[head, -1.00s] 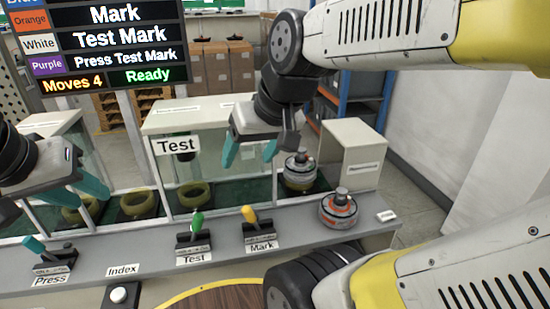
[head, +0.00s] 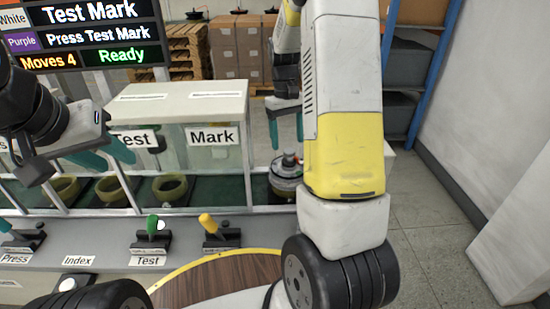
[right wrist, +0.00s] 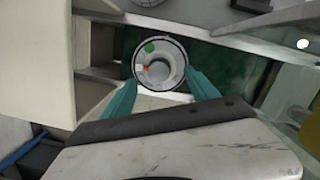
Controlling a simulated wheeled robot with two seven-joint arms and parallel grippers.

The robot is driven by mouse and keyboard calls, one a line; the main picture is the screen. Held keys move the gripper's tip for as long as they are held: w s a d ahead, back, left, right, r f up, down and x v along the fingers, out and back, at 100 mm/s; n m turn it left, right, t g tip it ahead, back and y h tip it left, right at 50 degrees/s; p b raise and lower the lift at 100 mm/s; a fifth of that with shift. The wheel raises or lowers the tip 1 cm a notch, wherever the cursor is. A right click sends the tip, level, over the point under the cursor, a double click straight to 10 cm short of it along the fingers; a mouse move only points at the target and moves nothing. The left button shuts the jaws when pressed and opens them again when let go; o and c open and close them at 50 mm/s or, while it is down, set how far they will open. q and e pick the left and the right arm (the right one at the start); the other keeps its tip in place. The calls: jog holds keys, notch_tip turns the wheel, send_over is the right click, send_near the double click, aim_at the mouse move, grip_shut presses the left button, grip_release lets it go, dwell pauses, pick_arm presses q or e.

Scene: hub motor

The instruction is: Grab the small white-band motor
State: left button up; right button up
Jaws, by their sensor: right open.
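A small motor (head: 287,178) with a pale grey-white band stands on the green line at the right end of the machine. In the right wrist view it is a round pale ring (right wrist: 147,78) with a dark centre, a green dot and an orange mark. My right gripper (head: 286,136) is open above it, partly hidden by my arm. In the right wrist view its teal fingers (right wrist: 161,92) stand apart near the motor's lower edge; I cannot tell if they touch it. My left gripper (head: 105,156) hangs open and empty at the left, before the glass.
Several yellowish rings (head: 170,187) sit along the line behind glass. The front ledge carries the green Test lever (head: 152,226) and yellow Mark lever (head: 208,224). The glass Mark housing (head: 215,160) stands left of the motor. Floor at the right is clear.

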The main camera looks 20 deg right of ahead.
aim_at(289, 149)
jog(key=f, duration=0.7)
jog(key=shift+s+d+f, duration=0.2)
jog(key=shift+s+f, duration=0.1)
jog(key=shift+s, duration=0.1)
jog(key=shift+w+r, duration=0.1)
grip_shut()
